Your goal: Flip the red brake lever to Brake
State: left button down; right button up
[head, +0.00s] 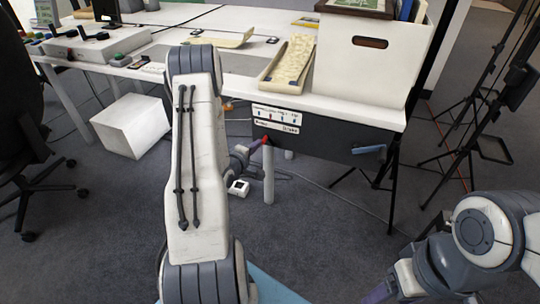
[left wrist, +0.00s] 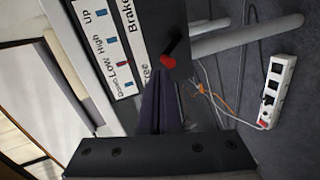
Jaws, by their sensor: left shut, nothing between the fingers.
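The red brake lever (head: 266,139) sits under the table's front edge, below a white label panel (head: 277,115) and a "Brake" label (head: 290,129). In the left wrist view the lever shows as a red knob (left wrist: 168,62) on a dark stem, beside the sideways label (left wrist: 105,45). My left gripper (head: 259,147) is shut and empty, its purple fingertips close to the lever; the left wrist view shows the fingers (left wrist: 159,92) just below the knob. I cannot tell whether they touch. Of my right arm, purple parts show at the lower right; its fingertips are not clear.
A large white box (head: 340,75) stands on the right of the white table (head: 225,20). A table leg (head: 269,180) stands just below the lever. A blue handle (head: 369,149) sits further right on the dark front panel. A white power strip (left wrist: 275,90) lies on the floor.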

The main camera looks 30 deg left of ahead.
pick_arm(q)
jog(key=shift+n+t+y, duration=0.5)
jog(key=shift+n, duration=0.4)
jog(key=w+a+f+b, duration=0.1)
jog(key=w, duration=0.1)
jog(key=w+a+f+b, duration=0.1)
jog(key=w+a, duration=0.1)
jog(key=w+a+f+b, duration=0.1)
jog(key=w, duration=0.1)
jog(key=shift+w+a+f, duration=0.2)
jog(key=shift+a, duration=0.1)
jog(key=shift+w+d, duration=0.25)
jog(key=shift+d, duration=0.65)
jog(key=shift+w+d, duration=0.2)
jog(key=shift+d, duration=0.7)
jog(key=shift+w+d, duration=0.25)
jog(key=shift+d, duration=0.65)
jog(key=s+p, duration=0.1)
jog(key=s, duration=0.6)
jog(key=shift+s+a, duration=0.15)
jog(key=shift+a, duration=0.05)
pick_arm(e)
notch_tip(320, 180, down, 3)
jog(key=shift+r, duration=0.1)
